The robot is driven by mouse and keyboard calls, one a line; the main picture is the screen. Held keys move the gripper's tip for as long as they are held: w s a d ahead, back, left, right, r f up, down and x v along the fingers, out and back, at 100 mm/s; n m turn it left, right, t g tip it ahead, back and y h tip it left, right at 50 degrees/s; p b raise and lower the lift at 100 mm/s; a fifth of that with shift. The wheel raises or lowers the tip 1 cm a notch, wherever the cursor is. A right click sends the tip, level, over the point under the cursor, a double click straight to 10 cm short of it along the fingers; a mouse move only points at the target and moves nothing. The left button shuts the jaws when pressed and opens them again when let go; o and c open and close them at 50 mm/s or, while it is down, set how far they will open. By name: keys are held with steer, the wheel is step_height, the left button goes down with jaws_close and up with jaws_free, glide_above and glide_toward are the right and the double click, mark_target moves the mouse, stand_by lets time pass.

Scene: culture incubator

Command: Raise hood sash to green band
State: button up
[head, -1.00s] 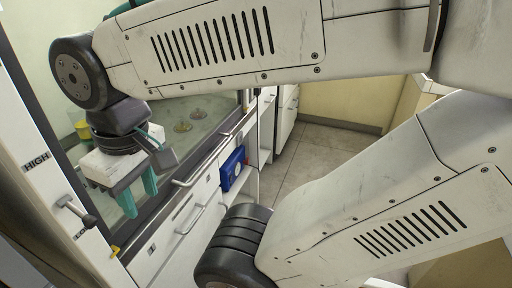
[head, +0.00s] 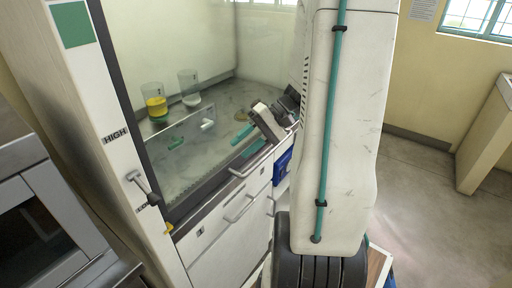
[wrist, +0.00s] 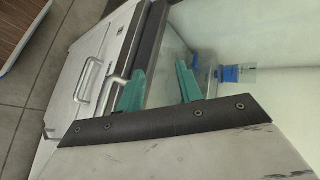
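The hood's clear sash (head: 190,150) is low, its dark lower rail (head: 205,192) near the front sill. A bar handle (head: 250,170) sits along this rail; it also shows in the wrist view (wrist: 115,82). A green square band (head: 74,23) is high on the left post, above the HIGH label (head: 115,135). My gripper (head: 244,146) is in front of the sash, above and apart from the handle as far as I can tell. In the wrist view, its teal fingers (wrist: 160,87) are spread with nothing held between them.
A lever (head: 142,186) projects from the post near the partly hidden lower label. Beakers with yellow (head: 156,107) and pale contents (head: 190,98) stand inside the hood. Drawers with a handle (head: 239,208) lie below. Open floor (head: 425,185) is at the right.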

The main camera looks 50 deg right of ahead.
mark_target(273, 151)
steer(key=s+d+f+m+t+h, duration=0.25)
steer(key=d+f+t, duration=0.25)
steer(key=d, duration=0.4)
steer(key=s+d+f+m+t+h, duration=0.1)
steer(key=s+d+f+m+t, duration=0.3)
steer(key=d, duration=0.4)
steer(key=shift+t, duration=0.3)
steer(key=x, duration=0.5)
steer(key=f+x, duration=0.1)
steer(key=x, duration=0.2)
steer(key=shift+w+d, duration=0.15)
steer(key=shift+w, duration=0.25)
jaws_close()
